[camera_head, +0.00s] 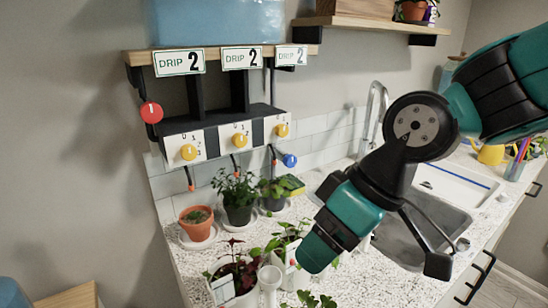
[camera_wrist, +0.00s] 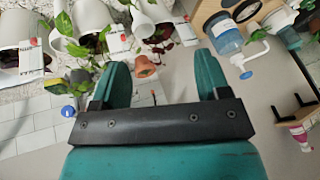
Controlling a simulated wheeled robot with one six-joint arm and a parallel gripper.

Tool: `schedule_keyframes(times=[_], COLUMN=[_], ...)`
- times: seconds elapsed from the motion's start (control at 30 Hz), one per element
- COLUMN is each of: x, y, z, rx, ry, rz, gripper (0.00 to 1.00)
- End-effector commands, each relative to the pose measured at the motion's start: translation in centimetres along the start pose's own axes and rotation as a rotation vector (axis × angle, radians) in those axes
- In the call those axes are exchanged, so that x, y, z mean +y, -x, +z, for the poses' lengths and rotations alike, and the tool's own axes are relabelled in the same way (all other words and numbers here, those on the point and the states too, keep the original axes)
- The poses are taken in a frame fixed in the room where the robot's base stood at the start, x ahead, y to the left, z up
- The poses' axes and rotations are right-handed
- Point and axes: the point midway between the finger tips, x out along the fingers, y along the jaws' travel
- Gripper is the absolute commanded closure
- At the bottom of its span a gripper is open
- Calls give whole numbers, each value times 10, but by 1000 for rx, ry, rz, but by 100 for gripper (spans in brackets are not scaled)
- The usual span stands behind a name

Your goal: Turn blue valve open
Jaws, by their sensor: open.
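The blue valve (camera_head: 290,160) is a small round blue knob at the right end of the drip rig, below the rightmost yellow knob, in the head view. A blue knob (camera_wrist: 68,111) that looks like it shows at the left in the wrist view, outside the fingers; its handle angle is too small to read. My gripper (camera_head: 316,254) hangs over the counter, in front of and lower in the picture than the valve, apart from it. In the wrist view my gripper (camera_wrist: 160,78) has its two teal fingers spread, with nothing held between them.
Potted plants, including a terracotta pot (camera_head: 196,223), stand on the speckled counter (camera_head: 380,285) below the rig. Three yellow knobs (camera_head: 240,140) and a red knob (camera_head: 151,112) are on the rig. A sink (camera_head: 405,240) with a tall faucet (camera_head: 374,110) lies right.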

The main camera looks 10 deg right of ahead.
Motion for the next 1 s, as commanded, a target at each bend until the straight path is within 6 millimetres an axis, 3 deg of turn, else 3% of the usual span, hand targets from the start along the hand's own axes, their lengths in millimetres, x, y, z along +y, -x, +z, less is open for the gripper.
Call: schedule_keyframes(times=[0.1, 0.2, 0.4, 0.5, 0.7, 0.83, 1.0], x=[39, 84, 187, 233, 292, 311, 319], y=[-6, -13, -23, -26, -30, -30, -42], z=[-66, -116, -184, -202, -212, -209, -202], rx=[178, 347, 637, 749, 868, 887, 888], ry=[115, 226, 424, 511, 606, 623, 627], rz=[28, 105, 381, 555, 859, 970, 1004], gripper=[31, 31, 31, 31, 31, 31, 31])
